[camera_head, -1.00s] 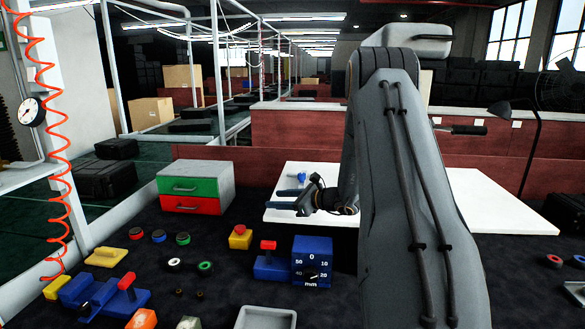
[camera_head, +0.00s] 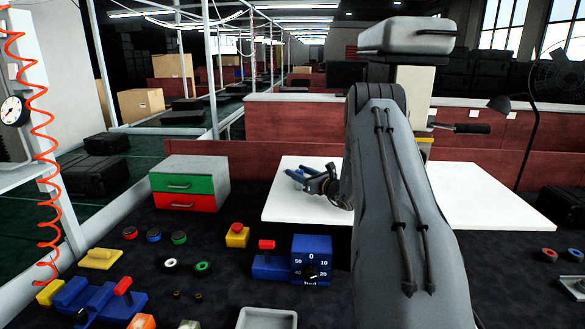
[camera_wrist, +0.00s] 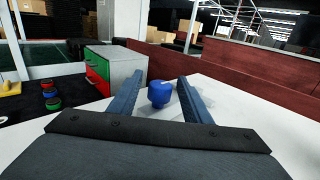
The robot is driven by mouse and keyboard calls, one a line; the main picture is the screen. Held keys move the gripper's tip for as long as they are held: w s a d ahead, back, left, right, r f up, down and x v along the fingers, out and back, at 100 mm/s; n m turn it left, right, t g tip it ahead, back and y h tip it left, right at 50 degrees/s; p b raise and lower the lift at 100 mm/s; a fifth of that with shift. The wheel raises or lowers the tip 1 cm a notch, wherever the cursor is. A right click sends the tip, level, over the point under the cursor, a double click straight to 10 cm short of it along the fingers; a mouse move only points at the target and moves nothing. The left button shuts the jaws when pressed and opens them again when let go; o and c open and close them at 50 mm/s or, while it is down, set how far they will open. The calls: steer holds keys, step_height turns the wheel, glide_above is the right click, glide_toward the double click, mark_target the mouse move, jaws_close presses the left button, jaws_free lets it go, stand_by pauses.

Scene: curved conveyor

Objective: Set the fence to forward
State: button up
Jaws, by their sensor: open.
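My gripper (camera_head: 296,177) is open over the white tabletop (camera_head: 280,207). No part is clearly marked as the fence. A blue device with a red-topped lever (camera_head: 267,245) stands beside a blue dial box (camera_head: 311,259) with a black knob.
A green-and-red drawer unit (camera_head: 190,183) stands left of the white top. On the dark bench are a red button on a yellow box (camera_head: 237,236), several coloured rings, a blue lever device (camera_head: 123,290) and a grey tray (camera_head: 267,318). The white top's right side is clear.

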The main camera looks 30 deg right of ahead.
steer(key=shift+w+a+p, duration=0.2)
steer(key=shift+w+p, duration=0.25)
steer(key=shift+w, duration=1.35)
jaws_close()
